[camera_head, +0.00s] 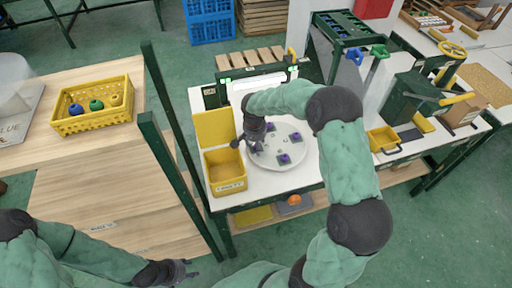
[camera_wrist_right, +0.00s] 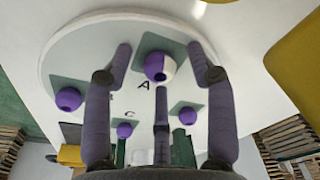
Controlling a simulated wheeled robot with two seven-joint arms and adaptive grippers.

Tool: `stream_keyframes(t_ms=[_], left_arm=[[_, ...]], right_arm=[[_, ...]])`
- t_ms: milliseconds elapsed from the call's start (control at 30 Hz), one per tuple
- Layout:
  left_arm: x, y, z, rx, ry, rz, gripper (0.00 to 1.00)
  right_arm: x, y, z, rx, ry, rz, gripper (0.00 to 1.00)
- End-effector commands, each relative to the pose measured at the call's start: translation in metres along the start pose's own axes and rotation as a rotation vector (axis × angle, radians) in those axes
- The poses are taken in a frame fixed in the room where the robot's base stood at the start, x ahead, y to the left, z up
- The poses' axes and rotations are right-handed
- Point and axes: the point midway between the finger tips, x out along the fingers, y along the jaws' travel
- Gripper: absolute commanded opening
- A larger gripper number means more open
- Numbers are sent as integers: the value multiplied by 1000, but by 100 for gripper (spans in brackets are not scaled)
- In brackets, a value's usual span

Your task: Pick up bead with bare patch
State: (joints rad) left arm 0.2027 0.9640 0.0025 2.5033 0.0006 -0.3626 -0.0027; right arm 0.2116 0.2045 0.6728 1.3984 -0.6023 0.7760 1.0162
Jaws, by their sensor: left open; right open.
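The purple bead with a white bare patch (camera_wrist_right: 156,66) sits on a dark green square by the letter A, on a round pale tray (camera_wrist_right: 82,38). My right gripper (camera_wrist_right: 160,72) is open, its fingers spread around this bead without visible contact. In the head view my right gripper (camera_head: 252,142) hangs over the left part of the tray (camera_head: 298,133). Other purple beads (camera_wrist_right: 69,98) stand on green squares, one of them near the letter C (camera_wrist_right: 124,130). My left gripper (camera_head: 182,271) is open and empty, low in the head view, away from the tray.
A yellow bin (camera_head: 225,172) stands just left of the tray. Dark green posts (camera_head: 178,178) rise between the tables. A green rack (camera_head: 340,45) stands behind.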

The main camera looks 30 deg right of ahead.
Motion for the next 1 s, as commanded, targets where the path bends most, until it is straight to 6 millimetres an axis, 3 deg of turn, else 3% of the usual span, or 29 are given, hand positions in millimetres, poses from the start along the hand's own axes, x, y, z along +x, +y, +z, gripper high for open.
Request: stream_keyframes(t_ms=[67, 200, 233, 667, 1000], left_arm=[[-1, 0, 0, 0, 0, 0, 43], [-1, 0, 0, 0, 0, 0, 43], [-1, 0, 0, 0, 0, 0, 43], [-3, 1, 0, 0, 0, 0, 43], [-22, 8, 1, 0, 0, 0, 43]], right_arm=[[-1, 0, 0, 0, 0, 0, 57], [-1, 0, 0, 0, 0, 0, 18], [-1, 0, 0, 0, 0, 0, 14], [-8, 0, -1, 0, 1, -1, 14], [-67, 0, -8, 0, 2, -1, 14]])
